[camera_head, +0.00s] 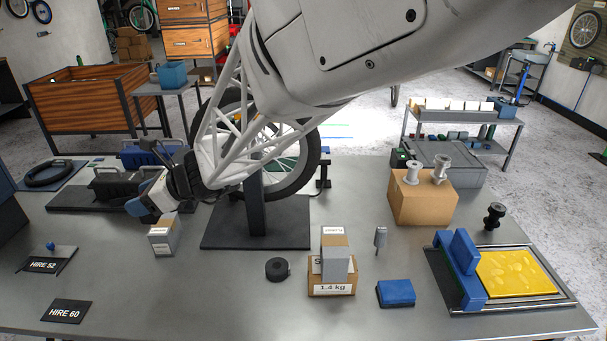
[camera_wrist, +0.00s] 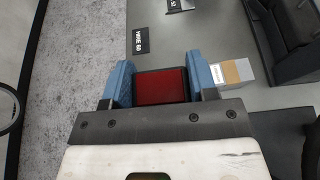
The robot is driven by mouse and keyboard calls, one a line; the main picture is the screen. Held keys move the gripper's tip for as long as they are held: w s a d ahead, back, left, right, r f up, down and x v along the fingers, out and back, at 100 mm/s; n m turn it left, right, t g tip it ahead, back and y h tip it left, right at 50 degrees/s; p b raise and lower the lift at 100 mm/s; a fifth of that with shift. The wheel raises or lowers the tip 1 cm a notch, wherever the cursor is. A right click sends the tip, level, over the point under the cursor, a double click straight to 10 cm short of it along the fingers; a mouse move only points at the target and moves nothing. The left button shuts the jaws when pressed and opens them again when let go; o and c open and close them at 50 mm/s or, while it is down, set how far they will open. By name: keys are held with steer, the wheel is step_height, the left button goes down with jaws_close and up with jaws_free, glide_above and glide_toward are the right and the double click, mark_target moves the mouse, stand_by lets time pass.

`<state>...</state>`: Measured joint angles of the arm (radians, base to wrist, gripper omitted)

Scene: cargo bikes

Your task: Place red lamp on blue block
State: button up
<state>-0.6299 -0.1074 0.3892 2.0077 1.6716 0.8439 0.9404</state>
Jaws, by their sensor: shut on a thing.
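My gripper (camera_head: 150,202) is at the left of the bench, above and just behind a small grey-and-tan box. In the wrist view, its two blue-padded fingers (camera_wrist: 162,80) are shut on the red lamp (camera_wrist: 162,88), which shows a dark-framed red face. In the head view the lamp is hidden or too small to make out. The low blue block (camera_head: 396,292) lies flat on the bench at front right, far from my gripper, with nothing on top.
The grey-and-tan box (camera_head: 163,236) stands close to my gripper. A black tape roll (camera_head: 277,269), stacked cartons (camera_head: 332,275) and a small grey tag (camera_head: 380,238) lie between it and the blue block. A yellow-topped tray (camera_head: 515,273) is right. The bicycle wheel stand (camera_head: 255,233) rises behind.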

steer(key=w+d+m+t, duration=0.1)
steer(key=w+d, duration=0.2)
steer(key=d, duration=0.4)
steer(key=w+d+m+t, duration=0.1)
steer(key=w+d, duration=0.1)
steer(key=d, duration=0.6)
steer(key=m+t+h, duration=0.4)
steer(key=m+t, duration=0.3)
steer(key=t, duration=0.1)
glide_above(394, 287)
step_height(394, 287, down, 12)
steer(key=shift+r, duration=0.15)
steer(key=shift+f, duration=2.2)
steer(key=shift+f, duration=1.8)
